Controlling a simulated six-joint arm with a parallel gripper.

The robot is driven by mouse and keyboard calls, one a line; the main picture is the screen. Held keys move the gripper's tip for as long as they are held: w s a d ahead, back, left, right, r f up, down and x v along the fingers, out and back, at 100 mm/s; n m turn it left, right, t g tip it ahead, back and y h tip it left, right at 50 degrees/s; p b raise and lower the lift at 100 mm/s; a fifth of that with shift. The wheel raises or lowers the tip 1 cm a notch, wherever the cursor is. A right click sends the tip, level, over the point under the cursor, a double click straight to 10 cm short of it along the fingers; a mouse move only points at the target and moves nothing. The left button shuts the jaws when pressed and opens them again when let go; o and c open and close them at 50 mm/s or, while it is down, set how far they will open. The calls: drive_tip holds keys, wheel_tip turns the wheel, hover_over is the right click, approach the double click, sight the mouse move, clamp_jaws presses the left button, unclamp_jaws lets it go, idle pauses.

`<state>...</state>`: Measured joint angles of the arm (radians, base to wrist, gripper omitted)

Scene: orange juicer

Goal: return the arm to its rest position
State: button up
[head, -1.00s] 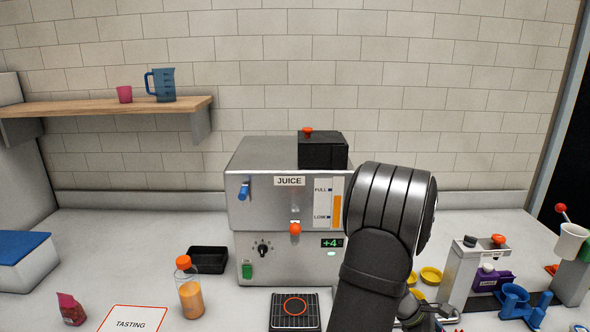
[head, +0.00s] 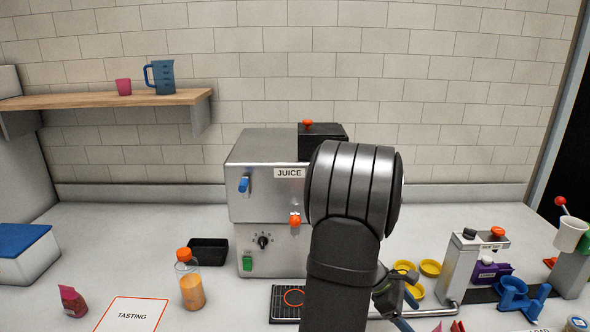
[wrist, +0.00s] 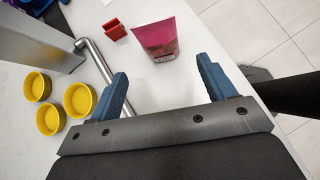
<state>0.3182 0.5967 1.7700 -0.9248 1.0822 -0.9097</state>
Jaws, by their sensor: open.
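My arm stands in the middle of the head view, in front of the juicer (head: 268,208), and hides its right part. My gripper shows in the wrist view (wrist: 165,88) with its two blue fingers spread wide apart and nothing between them. In the head view the gripper is mostly hidden behind the arm, low and to its right. A pink pouch (wrist: 156,38) and a small red block-like item (wrist: 115,29) stand on the counter beyond the fingertips in the wrist view, apart from them.
A capped bottle of orange juice (head: 190,285) and the TASTING card (head: 131,316) are left of the juicer. Yellow cups (wrist: 78,100) and a bent metal pipe (wrist: 95,60) lie left of the gripper. A grey stand (head: 461,262) is at right. The wrist view shows the counter edge and tiled floor.

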drive_tip(key=x, duration=1.1)
drive_tip(key=shift+s+d+f, duration=0.1)
drive_tip(key=shift+d+f, duration=0.05)
drive_tip(key=shift+f, duration=0.05)
wheel_tip(320, 180, up, 4)
drive_tip(key=shift+s+r, duration=0.1)
drive_tip(key=shift+r, duration=0.1)
drive_tip(key=s+d+r, duration=0.3)
drive_tip(key=s+r, duration=0.4)
drive_tip(key=s, duration=0.4)
drive_tip(key=n+t, duration=0.5)
drive_tip(key=n, duration=0.2)
approach(438, 332)
drive_tip(key=w+a, duration=0.5)
drive_tip(key=w, duration=0.1)
drive_tip(key=w+a+r+n+t+y, duration=0.1)
drive_tip(key=w+a+n, duration=0.3)
drive_tip(key=a, duration=0.6)
drive_tip(key=w+a+r+n+t+y, duration=0.1)
drive_tip(key=w+a+n+t, duration=0.2)
drive_tip(key=a, duration=0.8)
drive_tip(key=shift+w+a+n+t+y, duration=0.3)
drive_tip(key=shift+w+n+t+y, duration=0.15)
drive_tip(key=shift+t, duration=0.25)
drive_tip(key=shift+r, duration=0.1)
